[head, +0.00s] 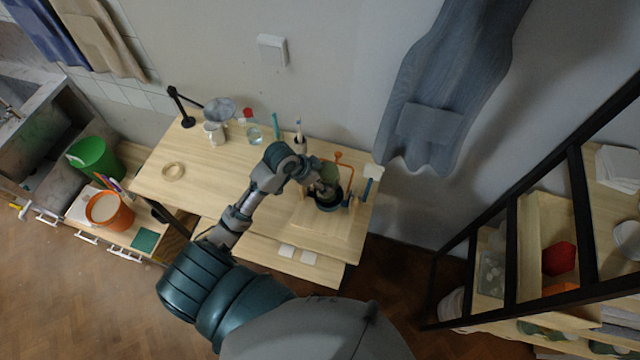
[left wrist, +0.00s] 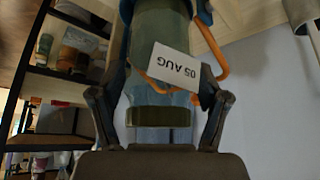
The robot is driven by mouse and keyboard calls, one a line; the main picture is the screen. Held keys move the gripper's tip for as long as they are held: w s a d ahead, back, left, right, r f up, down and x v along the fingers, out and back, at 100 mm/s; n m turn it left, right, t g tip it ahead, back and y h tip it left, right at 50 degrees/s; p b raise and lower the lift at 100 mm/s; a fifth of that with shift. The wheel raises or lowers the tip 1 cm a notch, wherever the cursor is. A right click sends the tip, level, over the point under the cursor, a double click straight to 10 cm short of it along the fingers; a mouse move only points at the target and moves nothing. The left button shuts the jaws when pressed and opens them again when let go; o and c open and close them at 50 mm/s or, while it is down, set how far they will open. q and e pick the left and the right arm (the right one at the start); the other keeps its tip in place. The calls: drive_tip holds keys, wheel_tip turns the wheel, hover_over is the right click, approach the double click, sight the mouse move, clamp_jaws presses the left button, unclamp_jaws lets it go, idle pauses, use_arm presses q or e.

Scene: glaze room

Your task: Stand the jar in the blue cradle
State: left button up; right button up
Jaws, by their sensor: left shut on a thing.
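The jar (left wrist: 150,45) is grey-green with a white label reading "05 AUG", upside down in the left wrist view, and an olive band near my palm. In the head view the jar (head: 328,173) shows only in part at the right end of the table. My left gripper (head: 322,188) is shut on it, with one finger on each side in the left wrist view (left wrist: 160,98). The blue cradle (head: 347,203) is right beside the jar, partly hidden by my gripper. Blue parts (left wrist: 205,14) show at the jar's far end. I cannot tell whether the jar is seated.
An orange wire frame (head: 345,160) rises close behind the gripper. The wooden table (head: 205,185) holds a tape ring (head: 173,170), a mug (head: 214,132), a glass (head: 254,136) and a brush pot (head: 299,141) toward the back. Its left middle is mostly clear. A black-framed shelf (head: 510,250) stands right.

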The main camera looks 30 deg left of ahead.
use_arm(q)
drive_tip(key=f, duration=0.1)
drive_tip(key=d+f, duration=0.1)
drive_tip(key=shift+w+d+f, duration=0.1)
drive_tip(key=shift+w+f, duration=0.05)
drive_tip(key=shift+f, duration=0.15)
drive_tip(key=shift+d+f, duration=0.25)
drive_tip(key=shift+f, duration=0.05)
drive_tip(key=o, duration=1.5)
drive_tip(key=shift+a, duration=0.15)
drive_tip(key=shift+o, duration=0.2)
drive_tip(key=shift+a+f, duration=0.15)
drive_tip(key=shift+a, duration=0.35)
drive_tip(key=shift+s+d+r, duration=0.1)
drive_tip(key=shift+s+r, duration=0.15)
drive_tip(key=shift+r, duration=0.1)
drive_tip(key=v, duration=1.1)
drive_tip(key=shift+r, duration=0.2)
use_arm(e)
drive_tip(key=shift+w+d+f, duration=0.15)
drive_tip(key=shift+w+d, duration=0.3)
drive_tip(key=shift+w, duration=0.2)
drive_tip(key=shift+w+d+f, duration=0.1)
drive_tip(key=shift+w+d, duration=0.3)
drive_tip(key=shift+w, duration=0.2)
use_arm(q)
drive_tip(key=shift+s+d, duration=0.1)
drive_tip(key=shift+d, duration=0.05)
use_arm(e)
drive_tip(key=shift+d, duration=0.2)
